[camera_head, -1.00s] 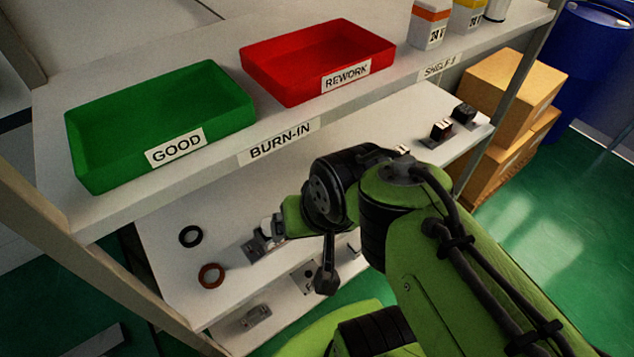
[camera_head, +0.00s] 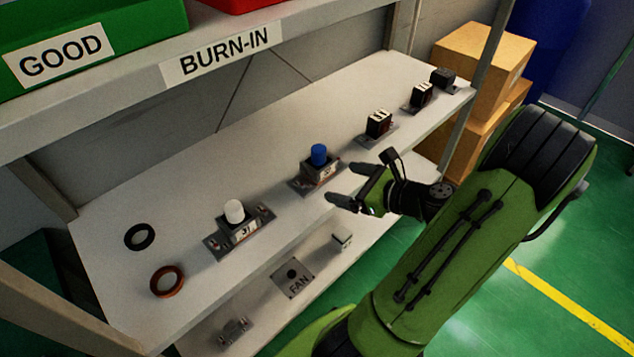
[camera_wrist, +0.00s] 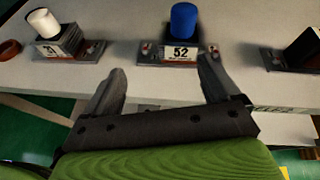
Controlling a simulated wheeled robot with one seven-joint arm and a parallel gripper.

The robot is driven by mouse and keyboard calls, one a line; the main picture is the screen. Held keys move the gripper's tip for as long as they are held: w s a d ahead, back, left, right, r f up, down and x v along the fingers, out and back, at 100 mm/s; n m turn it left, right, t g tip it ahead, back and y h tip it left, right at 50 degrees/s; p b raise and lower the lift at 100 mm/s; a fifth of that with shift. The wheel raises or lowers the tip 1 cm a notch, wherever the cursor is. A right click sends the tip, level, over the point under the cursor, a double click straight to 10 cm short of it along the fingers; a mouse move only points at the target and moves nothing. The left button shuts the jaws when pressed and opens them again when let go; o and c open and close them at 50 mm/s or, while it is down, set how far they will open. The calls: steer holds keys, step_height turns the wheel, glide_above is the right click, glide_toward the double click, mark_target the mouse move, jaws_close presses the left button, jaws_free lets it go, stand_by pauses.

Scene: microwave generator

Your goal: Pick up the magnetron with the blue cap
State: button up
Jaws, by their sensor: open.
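The magnetron with the blue cap (camera_head: 318,160) stands upright on the middle shelf. In the wrist view its blue cap (camera_wrist: 184,19) and its label 52 (camera_wrist: 180,51) show between and beyond my fingers. My gripper (camera_head: 352,190) is open and empty, just in front of this magnetron and apart from it, near the shelf's front edge. It also shows in the wrist view (camera_wrist: 162,85). A similar magnetron with a white cap (camera_head: 236,218) stands to the left and also shows in the wrist view (camera_wrist: 44,24).
Several dark components, one here (camera_head: 378,124), stand further right on the shelf (camera_head: 190,165). A black ring (camera_head: 140,236) and a brown ring (camera_head: 167,281) lie at the left. A lower level holds a FAN plate (camera_head: 293,278). The upper shelf (camera_head: 130,95) overhangs behind.

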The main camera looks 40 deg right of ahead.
mark_target(313, 162)
steer(key=w+f+m+b, duration=0.1)
steer(key=w, duration=0.3)
steer(key=w+d+f+m+b, duration=0.1)
steer(key=w+f+b, duration=0.1)
steer(key=w, duration=0.3)
steer(key=w+d+f+t+h+b, duration=0.1)
steer(key=w+f+b, duration=0.1)
steer(key=w, duration=0.2)
steer(key=shift+w+f+m, duration=0.15)
steer(key=shift+w+m, duration=0.15)
steer(key=shift+m, duration=0.1)
steer(key=c, duration=1.6)
steer(key=shift+r, duration=0.2)
jaws_close()
step_height(313, 162, up, 10)
steer(key=p, duration=0.5)
